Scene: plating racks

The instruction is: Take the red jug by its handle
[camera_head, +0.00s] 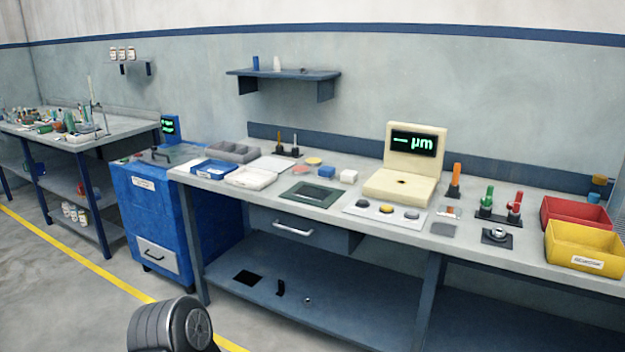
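I cannot make out a red jug with a handle for certain. A small reddish item (81,188) stands on the lower shelf of the far left bench, too small to tell what it is. Neither of my grippers is in view. A dark rounded part at the bottom left seems to be a link of my own arm.
A long workbench (330,215) holds a cream gauge (405,185), a red bin (575,213), a yellow bin (585,247) and small tools. A blue cabinet (150,212) stands between it and the left bench (60,148). The floor in front at left is clear.

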